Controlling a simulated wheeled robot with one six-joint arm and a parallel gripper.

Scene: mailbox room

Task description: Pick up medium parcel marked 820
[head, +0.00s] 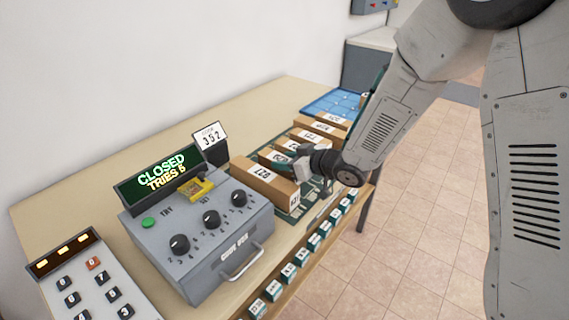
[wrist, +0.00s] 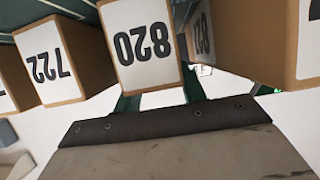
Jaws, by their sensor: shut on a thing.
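The parcel marked 820 (wrist: 144,42) is a brown box with a white label, upside down in the middle of the wrist view. My gripper (wrist: 157,98) is shut on it, with a green finger at each side of the box. In the head view my gripper (head: 303,165) is at the right end of a box in the row of parcels, and partly covers it. I cannot tell whether the box is clear of the surface under it.
A parcel marked 722 (wrist: 52,62) stands left of it in the wrist view, and another parcel (wrist: 262,40) is close on the right. In the head view, the grey code box (head: 205,235) reads CLOSED, TRIES 5. A blue tray (head: 331,102) lies at the table's far end.

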